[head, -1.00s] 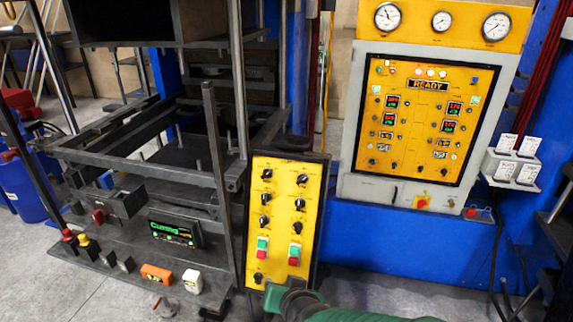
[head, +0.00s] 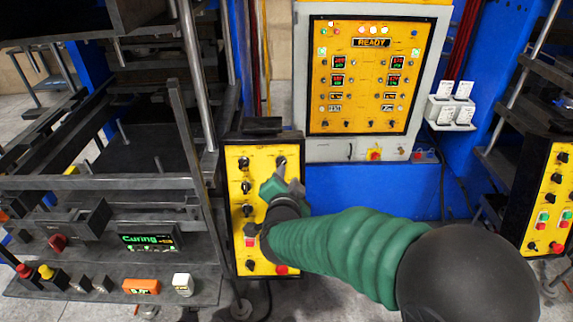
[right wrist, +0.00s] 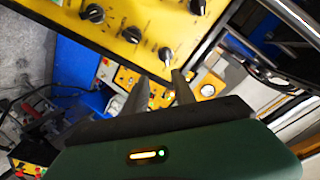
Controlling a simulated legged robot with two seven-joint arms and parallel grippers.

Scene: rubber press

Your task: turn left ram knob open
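The yellow knob panel (head: 262,215) stands upright left of centre in the head view, with two columns of black knobs and coloured buttons low down. Its labels are too small to read, so I cannot tell which knob is the left ram knob. My right gripper (head: 287,174) is in front of the panel's upper right part, just below the top right knob (head: 281,160). In the right wrist view my right gripper (right wrist: 161,76) has its fingers apart and nothing between them. A black knob (right wrist: 165,54) shows just beyond the fingertips; contact is not visible. My left gripper is not in view.
The press frame (head: 120,182) with a green "Curing" display (head: 150,240) is left of the panel. A large control cabinet (head: 365,75) reading READY stands behind. A second yellow knob panel (head: 548,200) is at the right edge. My right arm covers much of the lower middle.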

